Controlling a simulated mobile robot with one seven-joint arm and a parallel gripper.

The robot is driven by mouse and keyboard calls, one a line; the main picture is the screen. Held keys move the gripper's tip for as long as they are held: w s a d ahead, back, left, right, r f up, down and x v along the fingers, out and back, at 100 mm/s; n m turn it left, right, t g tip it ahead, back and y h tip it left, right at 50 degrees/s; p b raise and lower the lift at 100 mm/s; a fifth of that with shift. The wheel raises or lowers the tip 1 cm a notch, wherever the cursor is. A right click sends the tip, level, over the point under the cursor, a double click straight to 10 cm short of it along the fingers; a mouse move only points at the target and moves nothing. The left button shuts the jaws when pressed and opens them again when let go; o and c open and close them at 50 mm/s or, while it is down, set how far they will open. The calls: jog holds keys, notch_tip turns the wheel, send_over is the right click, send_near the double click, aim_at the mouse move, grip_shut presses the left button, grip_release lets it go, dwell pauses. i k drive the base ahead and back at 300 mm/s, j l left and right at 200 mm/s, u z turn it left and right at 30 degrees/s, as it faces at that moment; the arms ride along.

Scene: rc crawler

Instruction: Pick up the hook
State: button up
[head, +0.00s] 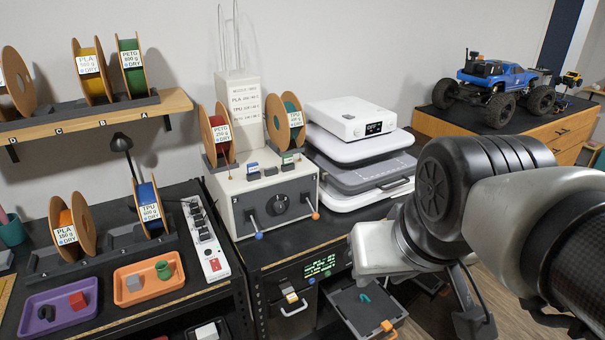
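A small teal curved piece, which looks like the hook (365,297), lies on the dark floor of an open drawer (345,309) with an orange handle, at the bottom centre of the head view. My arm reaches in from the right. The white end part of my gripper (386,248) is above and slightly right of the hook, apart from it in the picture. The fingertips cannot be made out, so whether they are open or shut is unclear.
A printer (268,195) with spools and levers stands left of my arm. Stacked pale machines (350,122) are behind it. An orange tray (150,297) and a purple tray (45,325) lie at left. A blue crawler (490,85) sits on a wooden cabinet at back right.

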aim_at(362, 297)
jog(key=l+u, duration=0.1)
jog(key=u, duration=0.35)
jog(key=l+u, duration=0.1)
jog(key=u, duration=0.3)
jog(key=i+l+u, duration=0.1)
jog(key=u, duration=0.35)
jog(key=l, duration=1.8)
